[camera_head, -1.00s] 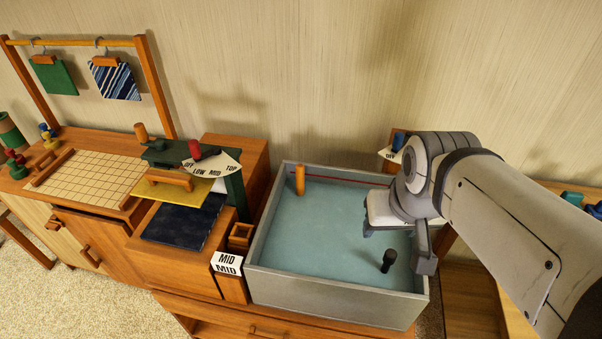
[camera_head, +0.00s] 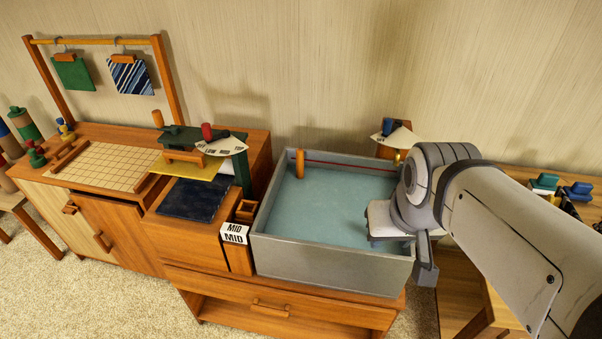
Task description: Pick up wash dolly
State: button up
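I cannot tell for certain which thing is the wash dolly. An orange-brown wooden peg (camera_head: 300,164) stands upright in the back left of the grey water basin (camera_head: 330,262). The small dark knobbed piece that was in the basin's front right does not show now. My gripper (camera_head: 402,256) is over the basin's right front corner, far to the right of the peg. Its two dark fingers stand apart, one inside the basin and one by its right wall. Nothing shows between them, though my arm hides part of that corner.
Left of the basin is a wooden cabinet with a dark blue pad (camera_head: 195,199), a yellow board (camera_head: 187,168) and a MID sign (camera_head: 234,234). A hanging rack (camera_head: 168,80) stands at the back left. A dial with a blue knob (camera_head: 387,127) is behind the basin. A shelf (camera_head: 515,178) is at right.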

aim_at(300, 152)
jog(key=u, duration=0.25)
jog(key=k, duration=0.1)
jog(key=z, duration=2.9)
jog(key=k, duration=1.25)
jog(key=u, duration=2.25)
jog(key=i, duration=1)
